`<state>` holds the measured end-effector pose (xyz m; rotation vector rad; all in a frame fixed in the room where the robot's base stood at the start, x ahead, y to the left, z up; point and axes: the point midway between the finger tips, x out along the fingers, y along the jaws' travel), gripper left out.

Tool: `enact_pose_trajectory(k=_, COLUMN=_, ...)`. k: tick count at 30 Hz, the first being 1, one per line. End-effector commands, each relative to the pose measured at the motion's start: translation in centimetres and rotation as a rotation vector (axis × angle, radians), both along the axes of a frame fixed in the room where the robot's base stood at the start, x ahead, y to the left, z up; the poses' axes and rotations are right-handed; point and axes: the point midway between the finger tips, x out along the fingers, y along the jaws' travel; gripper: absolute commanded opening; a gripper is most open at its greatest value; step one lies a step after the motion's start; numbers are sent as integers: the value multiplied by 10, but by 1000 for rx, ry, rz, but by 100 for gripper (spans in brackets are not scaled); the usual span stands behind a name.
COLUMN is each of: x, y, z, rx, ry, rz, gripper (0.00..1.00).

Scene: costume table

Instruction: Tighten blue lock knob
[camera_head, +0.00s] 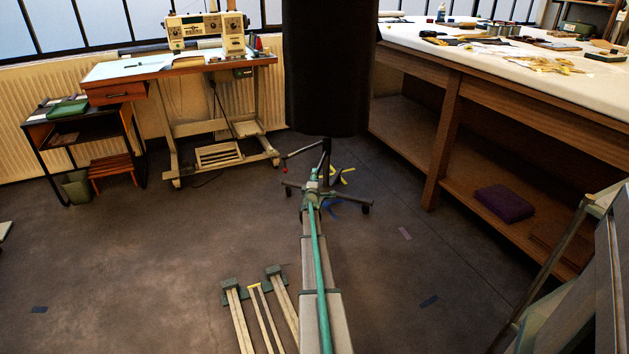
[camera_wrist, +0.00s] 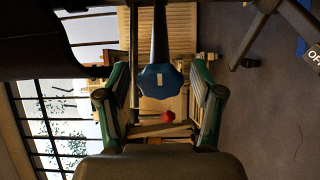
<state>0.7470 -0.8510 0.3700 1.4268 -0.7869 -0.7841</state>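The blue lock knob (camera_wrist: 158,82) shows in the wrist view with a pale mark on its face and a dark stem above it. My gripper (camera_wrist: 160,76) is open, with one green-and-grey finger to the left of the knob and one to the right. Gaps show on both sides, and neither finger visibly touches the knob. A red ball (camera_wrist: 168,116) appears just below the knob. In the head view a black dress form (camera_head: 328,70) stands on a dark pole with a casters base, and my arm reaches to it. The knob cannot be made out there.
A long work table (camera_head: 500,55) with a lower shelf is on the right. A sewing machine table (camera_head: 180,66) is at the back left. A red-tipped lever (camera_head: 285,170) sticks out left of the pole. The floor (camera_head: 120,260) at left is mostly open.

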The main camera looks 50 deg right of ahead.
Motion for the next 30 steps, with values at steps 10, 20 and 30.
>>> enact_pose_trajectory(k=10, x=0, y=0, z=0, rx=0, ry=0, rz=0, gripper=8)
enact_pose_trajectory(k=20, x=0, y=0, z=0, rx=19, ry=-43, rz=0, gripper=7)
enact_pose_trajectory(k=30, x=0, y=0, z=0, rx=110, ry=-244, rz=0, gripper=7)
